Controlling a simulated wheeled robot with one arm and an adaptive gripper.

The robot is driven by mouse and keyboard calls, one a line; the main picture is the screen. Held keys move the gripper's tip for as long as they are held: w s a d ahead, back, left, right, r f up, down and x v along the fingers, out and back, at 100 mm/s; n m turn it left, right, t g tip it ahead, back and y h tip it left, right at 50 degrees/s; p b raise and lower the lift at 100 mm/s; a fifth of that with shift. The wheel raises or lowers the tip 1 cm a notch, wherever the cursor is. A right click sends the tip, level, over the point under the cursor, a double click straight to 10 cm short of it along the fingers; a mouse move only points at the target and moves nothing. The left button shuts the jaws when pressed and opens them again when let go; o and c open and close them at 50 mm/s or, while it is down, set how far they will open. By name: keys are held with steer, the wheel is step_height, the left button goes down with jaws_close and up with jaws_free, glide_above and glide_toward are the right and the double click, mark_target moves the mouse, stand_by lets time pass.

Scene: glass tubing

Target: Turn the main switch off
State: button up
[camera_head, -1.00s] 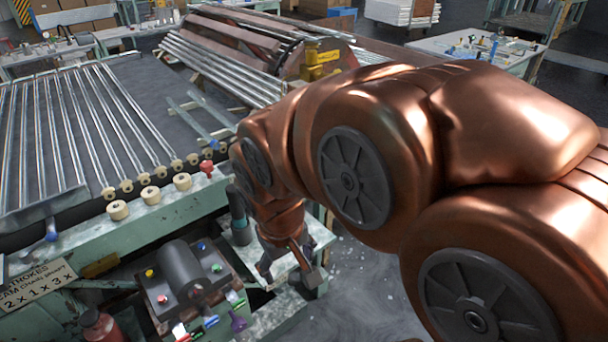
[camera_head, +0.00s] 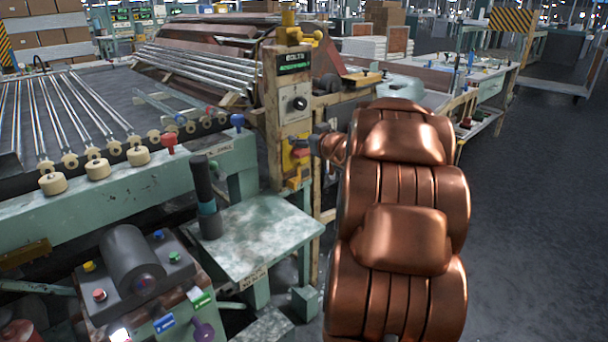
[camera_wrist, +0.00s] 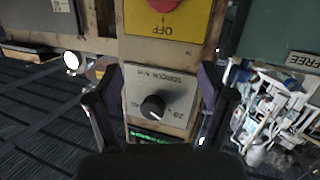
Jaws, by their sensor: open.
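A yellow plate marked OFF with a red switch (camera_wrist: 160,4) is at the top edge of the wrist view, upside down and cut off. In the head view the yellow and red switch (camera_head: 299,152) is on the front of an upright control post, partly hidden behind my gripper (camera_head: 318,145). In the wrist view my gripper (camera_wrist: 161,78) is open and empty. Its two dark fingers frame a black knob (camera_wrist: 153,107) on a grey plate, which lies between them in the picture. I cannot tell whether the gripper touches the post.
The control post (camera_head: 275,130) carries a green-lit display (camera_head: 294,62) above the knob. A green table (camera_head: 250,240) with a dark cylinder (camera_head: 205,195) stands to the left front. Rows of glass tubes (camera_head: 70,105) lie at the far left. The floor at right is clear.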

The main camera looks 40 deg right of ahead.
mark_target(306, 155)
steer(key=s+d+f+n+t+y+b, duration=0.2)
steer(key=s+f+t+y+b, duration=0.15)
steer(key=f+y+b, duration=0.35)
steer(key=w, duration=0.2)
steer(key=w+h, duration=0.1)
steer(key=w, duration=0.1)
steer(key=w+h, duration=0.1)
steer(key=w, duration=0.1)
steer(key=shift+w+d+f+g, duration=0.1)
steer(key=shift+f+g, duration=0.2)
steer(key=shift+g, duration=0.05)
steer(key=shift+w+r, duration=0.1)
steer(key=shift+w, duration=0.4)
steer(key=c, duration=1.2)
steer(key=shift+o, duration=0.2)
